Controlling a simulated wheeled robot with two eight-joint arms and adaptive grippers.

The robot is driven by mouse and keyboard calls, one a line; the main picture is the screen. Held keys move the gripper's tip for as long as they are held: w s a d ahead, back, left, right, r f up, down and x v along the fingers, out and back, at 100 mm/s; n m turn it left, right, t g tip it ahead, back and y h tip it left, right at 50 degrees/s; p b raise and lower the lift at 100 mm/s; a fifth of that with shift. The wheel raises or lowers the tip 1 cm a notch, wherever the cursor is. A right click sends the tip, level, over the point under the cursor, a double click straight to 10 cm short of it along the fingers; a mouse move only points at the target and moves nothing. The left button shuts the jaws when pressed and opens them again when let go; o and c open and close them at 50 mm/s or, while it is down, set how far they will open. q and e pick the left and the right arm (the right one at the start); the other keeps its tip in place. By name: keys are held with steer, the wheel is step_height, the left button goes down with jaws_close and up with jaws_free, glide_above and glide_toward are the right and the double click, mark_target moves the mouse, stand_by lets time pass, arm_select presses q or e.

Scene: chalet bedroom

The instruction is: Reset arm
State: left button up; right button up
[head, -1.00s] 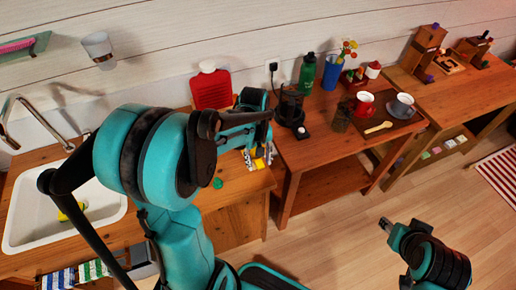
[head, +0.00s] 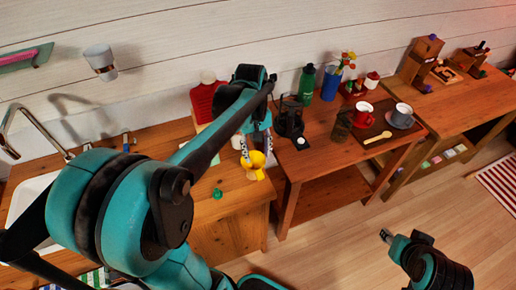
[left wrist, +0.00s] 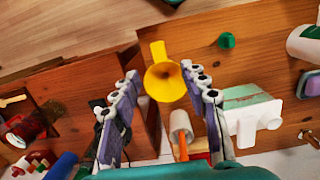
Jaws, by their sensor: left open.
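My left gripper (head: 256,153) is open over the front right part of the wooden counter (head: 230,215). Its two fingers also show in the left wrist view (left wrist: 160,75), spread apart.
A small green thing (head: 217,193) lies on the counter near the yellow one. The sink (head: 25,195) is partly hidden by my arm. To the right, a table holds a green bottle (head: 307,83) and a cup tray (head: 400,138).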

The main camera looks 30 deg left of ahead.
arm_select(q)
steer(key=s+d+m+t+y, duration=0.1)
steer(key=s+d+m+t, duration=0.6)
steer(key=s+m, duration=0.1)
steer(key=shift+d+f+m+t+b, duration=0.2)
steer(key=shift+m+t+b, duration=0.2)
steer(key=shift+m, duration=0.4)
steer(key=shift+s, duration=0.1)
